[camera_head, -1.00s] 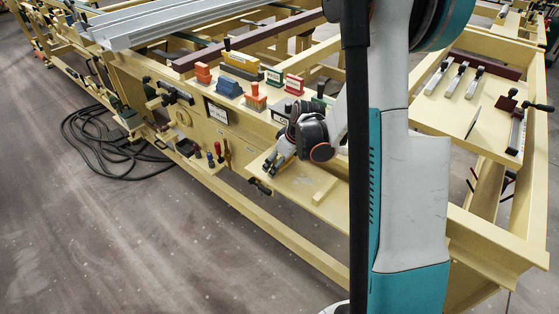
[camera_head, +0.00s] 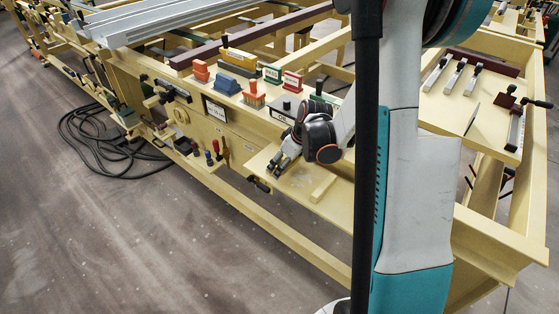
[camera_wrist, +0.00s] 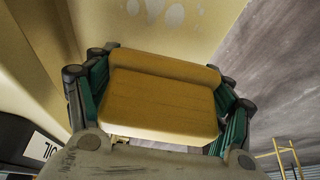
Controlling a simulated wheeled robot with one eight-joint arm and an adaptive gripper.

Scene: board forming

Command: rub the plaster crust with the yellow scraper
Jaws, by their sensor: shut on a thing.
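In the wrist view a wide yellow scraper (camera_wrist: 163,97) sits between the green-and-dark fingers of my gripper (camera_wrist: 162,80), which is shut on it. The plaster crust (camera_wrist: 165,10) shows as pale, irregular patches on a cream board, beyond the scraper's far edge. In the head view my gripper (camera_head: 283,162) is low over the small shelf board at the bench's front. The scraper cannot be made out there. Whether the scraper touches the board or crust is not clear.
The small board (camera_head: 325,205) carries a raised strip (camera_head: 322,188). Behind it a ledge holds a blue block (camera_head: 227,84), an orange brush (camera_head: 254,94), a yellow block (camera_head: 239,63) and a red block (camera_head: 292,81). Several handled tools lie on the right panel (camera_head: 440,105).

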